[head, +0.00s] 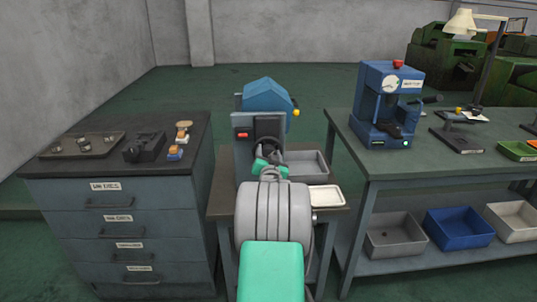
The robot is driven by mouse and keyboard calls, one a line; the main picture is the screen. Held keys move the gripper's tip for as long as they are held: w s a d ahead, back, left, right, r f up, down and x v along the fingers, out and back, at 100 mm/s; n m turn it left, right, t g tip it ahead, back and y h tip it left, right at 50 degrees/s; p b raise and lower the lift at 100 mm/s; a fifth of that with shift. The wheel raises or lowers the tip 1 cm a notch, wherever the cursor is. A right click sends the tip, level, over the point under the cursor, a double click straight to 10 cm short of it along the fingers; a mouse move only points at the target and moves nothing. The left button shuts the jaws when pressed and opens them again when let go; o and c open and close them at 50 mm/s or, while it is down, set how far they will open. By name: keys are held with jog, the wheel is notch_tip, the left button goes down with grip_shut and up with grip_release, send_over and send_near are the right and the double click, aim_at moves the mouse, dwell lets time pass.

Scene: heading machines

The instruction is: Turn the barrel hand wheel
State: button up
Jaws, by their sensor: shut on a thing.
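The bench machine has a blue faceted barrel (268,95) on top and a grey housing below with a red switch. The dark barrel hand wheel (278,145) is on the housing's near face, partly hidden behind my wrist. My gripper (268,160) is at the wheel, shut on its near part. The fingertips are mostly hidden by my own arm, so the exact spot of the hold is hard to see.
A drawer cabinet (120,215) stands left. A workbench (430,176) with a blue press (385,108) stands right, with bins below. Open floor lies behind.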

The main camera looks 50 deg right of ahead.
jog(key=shift+f+b, duration=0.2)
jog(key=shift+b, duration=0.4)
jog(key=shift+f+n+b, duration=0.1)
jog(key=shift+n+b, duration=0.7)
jog(key=shift+b, duration=0.2)
jog(key=n+b, duration=0.2)
jog(key=b, duration=0.1)
jog(key=shift+f+b, duration=0.1)
jog(key=shift+b, duration=0.25)
jog(key=n+b, duration=0.4)
jog(key=b, duration=0.1)
jog(key=shift+w+a, duration=0.1)
jog(key=shift+r+n+b, duration=0.3)
jog(key=shift+n+b, duration=0.75)
jog(key=shift+n, duration=0.05)
jog(key=o, duration=1.4)
jog(key=shift+r, duration=0.1)
